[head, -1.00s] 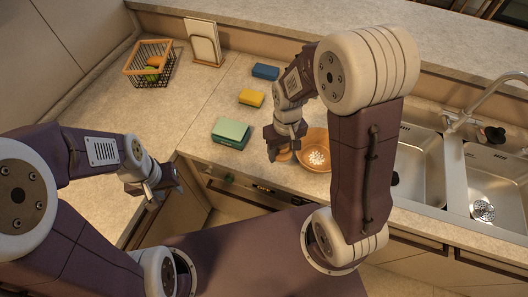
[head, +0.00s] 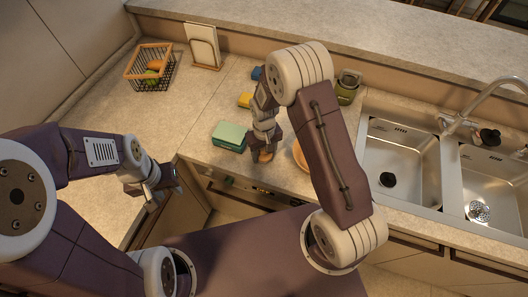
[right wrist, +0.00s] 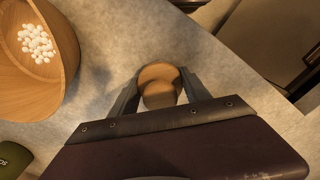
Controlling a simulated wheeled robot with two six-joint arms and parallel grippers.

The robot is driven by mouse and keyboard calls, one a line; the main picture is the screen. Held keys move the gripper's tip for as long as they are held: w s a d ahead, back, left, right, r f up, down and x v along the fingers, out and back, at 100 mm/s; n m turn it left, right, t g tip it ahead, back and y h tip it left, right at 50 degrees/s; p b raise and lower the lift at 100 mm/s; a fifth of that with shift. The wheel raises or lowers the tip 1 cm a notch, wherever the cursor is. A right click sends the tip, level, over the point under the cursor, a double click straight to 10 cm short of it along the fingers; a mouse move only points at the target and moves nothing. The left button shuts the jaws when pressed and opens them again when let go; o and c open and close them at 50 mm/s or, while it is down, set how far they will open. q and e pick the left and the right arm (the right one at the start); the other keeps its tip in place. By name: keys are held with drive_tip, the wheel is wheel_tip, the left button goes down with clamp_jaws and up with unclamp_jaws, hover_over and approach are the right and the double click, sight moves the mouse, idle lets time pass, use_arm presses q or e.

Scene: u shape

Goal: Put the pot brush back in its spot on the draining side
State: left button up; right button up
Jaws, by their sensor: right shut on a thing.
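The pot brush (head: 264,155) shows as a round wooden knob under my right gripper (head: 261,148), near the counter's front edge. In the right wrist view its round wooden top (right wrist: 160,86) sits between the two fingers of my right gripper (right wrist: 158,96), which is shut on it. Its bristles are hidden, and I cannot tell whether it touches the counter. My left gripper (head: 163,183) hangs empty at the left, by the inner corner of the counter; its finger opening is unclear. The draining side's spot for the brush cannot be made out.
A wooden bowl (right wrist: 38,62) with white pellets stands beside the brush, mostly behind my right arm in the head view. An olive jar (head: 347,87) stands behind; the sink (head: 402,160) is right.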

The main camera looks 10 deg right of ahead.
drive_tip(key=shift+f, duration=0.1)
drive_tip(key=o, duration=1.6)
drive_tip(key=shift+s, duration=0.1)
